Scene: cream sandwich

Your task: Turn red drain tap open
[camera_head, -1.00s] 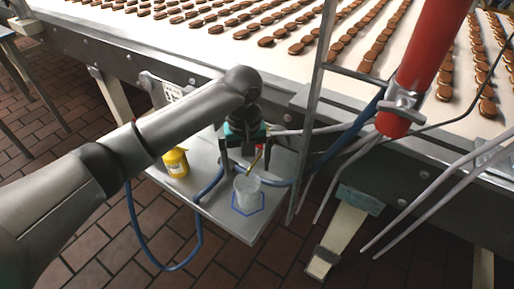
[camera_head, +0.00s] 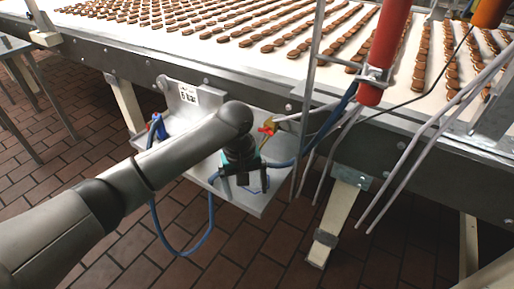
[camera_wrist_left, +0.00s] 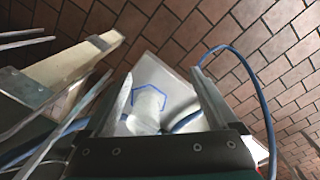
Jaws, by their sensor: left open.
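The red drain tap (camera_head: 267,129) shows in the head view just beyond my left gripper, with brass-coloured parts beside its red handle. My left gripper (camera_head: 253,184) is open, points downward and is in front of the tap, apart from it. In the left wrist view, its open fingers (camera_wrist_left: 161,78) frame a pale cup (camera_wrist_left: 148,103) standing inside a blue hexagon outline (camera_wrist_left: 152,66) on the metal shelf. The cup is mostly hidden behind the gripper in the head view. The tap cannot be made out in the wrist view. My right gripper is not in view.
The metal shelf (camera_head: 225,196) hangs beside the conveyor (camera_head: 200,27), which carries rows of brown biscuits. A blue hose (camera_head: 212,225) loops below the shelf. Metal rods and a red cylinder (camera_head: 383,50) stand to the right. Brick floor lies in front.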

